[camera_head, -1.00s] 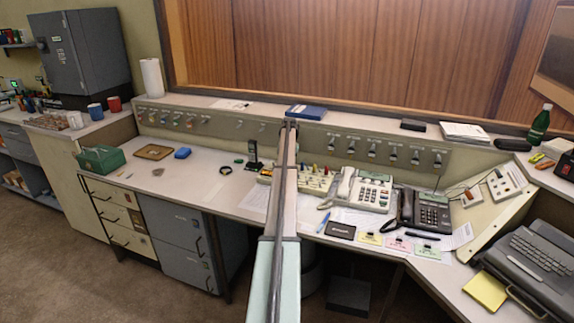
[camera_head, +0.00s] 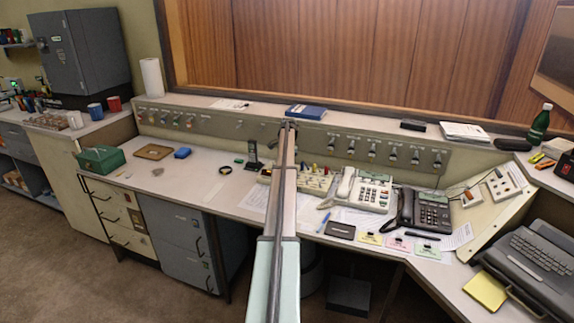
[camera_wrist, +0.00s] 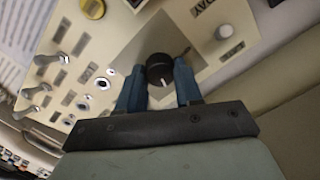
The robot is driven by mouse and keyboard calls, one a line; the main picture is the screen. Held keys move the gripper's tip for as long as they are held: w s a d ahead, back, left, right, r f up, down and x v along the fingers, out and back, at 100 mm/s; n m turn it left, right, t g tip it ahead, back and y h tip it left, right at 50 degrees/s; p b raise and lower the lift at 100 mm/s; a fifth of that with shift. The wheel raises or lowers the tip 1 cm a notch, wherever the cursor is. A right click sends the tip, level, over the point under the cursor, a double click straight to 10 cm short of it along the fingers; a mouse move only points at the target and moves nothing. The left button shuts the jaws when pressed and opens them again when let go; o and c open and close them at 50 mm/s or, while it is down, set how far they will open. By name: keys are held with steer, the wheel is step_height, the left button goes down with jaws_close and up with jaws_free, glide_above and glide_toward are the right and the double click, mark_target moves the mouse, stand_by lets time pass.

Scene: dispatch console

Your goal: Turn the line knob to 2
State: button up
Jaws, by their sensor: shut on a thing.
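In the wrist view, a round black knob (camera_wrist: 160,67) with a white pointer line stands on a cream panel (camera_wrist: 118,30). The white line points toward the bottom of the picture. The blue fingers of my gripper (camera_wrist: 159,82) are shut on this knob, one on each side. I cannot read any number around it. In the head view, my arm hides the gripper and the knob. The cream switch box (camera_head: 318,181) with coloured buttons shows partly to the right of my arm.
In the head view, a white telephone (camera_head: 367,193) and a dark telephone (camera_head: 424,210) stand to the right.

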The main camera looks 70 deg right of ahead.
steer(key=shift+m, duration=0.3)
stand_by(0.4)
steer(key=o, duration=1)
steer(key=shift+o, duration=0.2)
step_height(320, 180, up, 14)
steer(key=shift+s+a, duration=0.25)
steer(key=shift+f, duration=0.1)
